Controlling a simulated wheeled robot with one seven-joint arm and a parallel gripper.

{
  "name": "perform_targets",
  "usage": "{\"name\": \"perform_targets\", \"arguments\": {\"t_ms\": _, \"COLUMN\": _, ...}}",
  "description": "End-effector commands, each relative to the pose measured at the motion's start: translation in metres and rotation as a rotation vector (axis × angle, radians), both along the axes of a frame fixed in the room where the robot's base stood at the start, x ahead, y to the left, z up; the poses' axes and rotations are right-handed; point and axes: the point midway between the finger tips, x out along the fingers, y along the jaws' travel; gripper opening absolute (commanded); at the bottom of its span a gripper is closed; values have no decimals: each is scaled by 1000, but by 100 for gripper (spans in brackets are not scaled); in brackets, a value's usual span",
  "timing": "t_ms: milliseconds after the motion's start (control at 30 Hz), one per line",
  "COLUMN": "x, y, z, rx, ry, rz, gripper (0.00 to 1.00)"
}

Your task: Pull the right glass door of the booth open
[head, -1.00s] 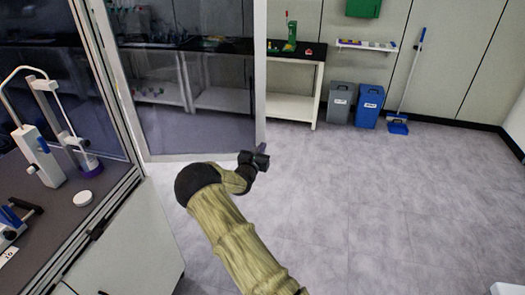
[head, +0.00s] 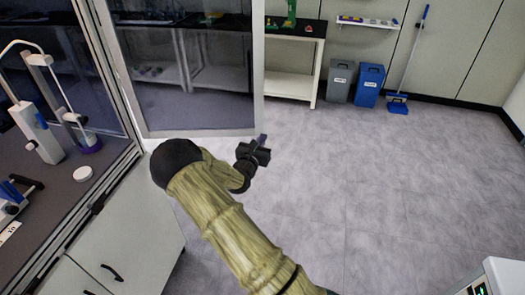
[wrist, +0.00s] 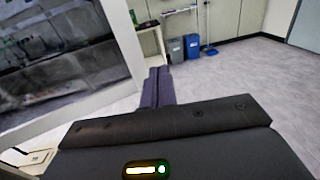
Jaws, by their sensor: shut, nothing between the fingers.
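The right glass door (head: 190,80) of the booth stands swung open at the upper left of the head view, its pale frame edge (head: 258,70) towards the middle. It also shows in the wrist view as a tilted glass pane with a pale frame (wrist: 118,45) on the left. My gripper (head: 262,140) is just right of and below the door's lower free corner in the head view, apparently clear of it. In the wrist view its fingers (wrist: 157,86) are together, with nothing between them. The door's handle cannot be made out.
The booth's worktop (head: 75,215) with lab apparatus (head: 40,130) lies at the left, above white cabinets (head: 125,240). A side table (head: 295,60), a grey bin (head: 340,82), a blue bin (head: 368,85) and a broom (head: 408,70) stand at the back. The floor right of centre is clear.

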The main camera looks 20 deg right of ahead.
Motion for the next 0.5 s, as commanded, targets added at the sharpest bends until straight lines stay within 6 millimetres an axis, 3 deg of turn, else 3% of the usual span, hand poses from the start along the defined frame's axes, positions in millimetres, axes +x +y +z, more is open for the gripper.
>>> {"name": "perform_targets", "arguments": {"t_ms": 200, "x": -29, "y": 11, "z": -2, "rx": 1, "ry": 2, "rz": 2, "gripper": 0}}
{"name": "perform_targets", "arguments": {"t_ms": 500, "x": -40, "y": 12, "z": 0, "rx": 0, "ry": 0, "rz": -1, "gripper": 0}}
